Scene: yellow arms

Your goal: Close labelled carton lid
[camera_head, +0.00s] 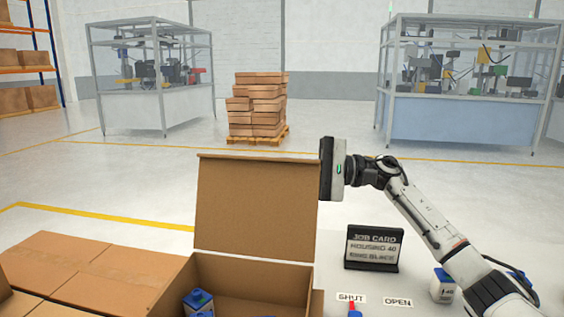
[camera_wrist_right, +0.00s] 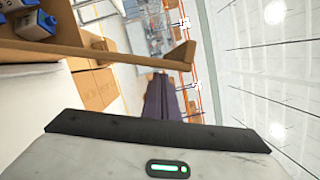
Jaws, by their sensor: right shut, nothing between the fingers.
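The carton (camera_head: 250,268) stands open at the front of the head view, with a blue-topped item (camera_head: 198,300) inside. Its brown lid (camera_head: 255,208) stands upright at the carton's back edge. My right gripper (camera_head: 333,170) is level with the lid's upper right edge; its fingers are hidden behind the lid in the head view. In the right wrist view the fingers (camera_wrist_right: 166,98) are together and empty, beside the lid's edge (camera_wrist_right: 100,50). Whether they touch the lid I cannot tell. My left gripper is not in view.
A job card stand (camera_head: 373,248), SHUT label (camera_head: 351,298), OPEN label (camera_head: 398,302) and a white bottle (camera_head: 442,288) are right of the carton. Closed cartons (camera_head: 70,262) lie left. Stacked boxes (camera_head: 257,105) and machine cells stand far back on clear floor.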

